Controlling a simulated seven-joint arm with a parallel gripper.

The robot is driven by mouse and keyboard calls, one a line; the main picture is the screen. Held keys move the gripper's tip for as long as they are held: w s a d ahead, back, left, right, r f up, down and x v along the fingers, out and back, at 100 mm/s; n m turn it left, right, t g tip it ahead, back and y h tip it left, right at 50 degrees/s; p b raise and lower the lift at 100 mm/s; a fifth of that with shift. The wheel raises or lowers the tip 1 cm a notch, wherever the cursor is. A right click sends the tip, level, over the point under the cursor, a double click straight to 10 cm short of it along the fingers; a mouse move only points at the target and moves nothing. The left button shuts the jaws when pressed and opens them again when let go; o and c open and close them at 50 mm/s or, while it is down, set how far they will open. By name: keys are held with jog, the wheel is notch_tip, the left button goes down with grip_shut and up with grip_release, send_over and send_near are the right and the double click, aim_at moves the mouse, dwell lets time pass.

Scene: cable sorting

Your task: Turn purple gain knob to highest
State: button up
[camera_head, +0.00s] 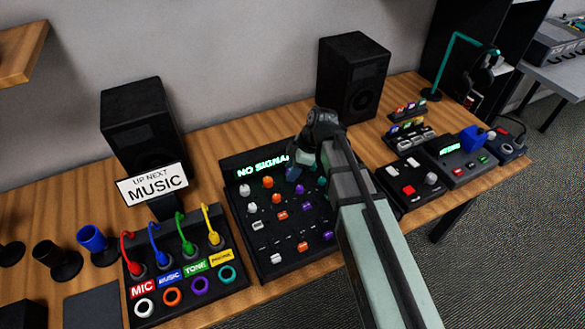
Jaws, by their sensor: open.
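The mixer (236,222) is a black panel on the desk with a lit "NO SIGNAL" display (258,167), partly covered by my arm. Its knobs stand in colour columns: white knobs (245,191) at the left, orange knobs (268,182) in the middle, then purple knobs (301,190). Knob labels are too small to read, so I cannot tell which purple knob is gain. My gripper (294,174) is open and points down over the panel's upper part, close to the upper purple knob. My wrist and forearm hide much of the panel's right side. Contact with a knob cannot be made out.
A box with coloured cables and "MIC" and "MUSIC" labels (187,309) stands left of the mixer. Black speakers (352,80) stand behind. Small control boxes (412,183) and a headphone stand (440,65) are at the right. Blue and black cups (92,240) are far left.

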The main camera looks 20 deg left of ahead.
grip_shut()
dwell(0.3)
jog(key=m+t, duration=0.1)
jog(key=m, duration=0.3)
jog(key=shift+s, duration=0.2)
jog(key=m+t, duration=0.2)
jog(key=m, duration=0.2)
jog(key=shift+s+m, duration=0.1)
jog(key=shift+m, duration=0.2)
jog(key=m+t, duration=0.1)
jog(key=m, duration=0.3)
jog(key=shift+a+t+h, duration=0.1)
jog(key=shift+t+h, duration=0.2)
jog(key=shift+t, duration=0.1)
jog(key=shift+s+a+m+t+h, duration=0.1)
jog(key=shift+m+t+h, duration=0.2)
jog(key=shift+m, duration=0.8)
jog(key=shift+m+t+h, duration=0.1)
jog(key=shift+m+h, duration=0.3)
jog(key=shift+m, duration=0.7)
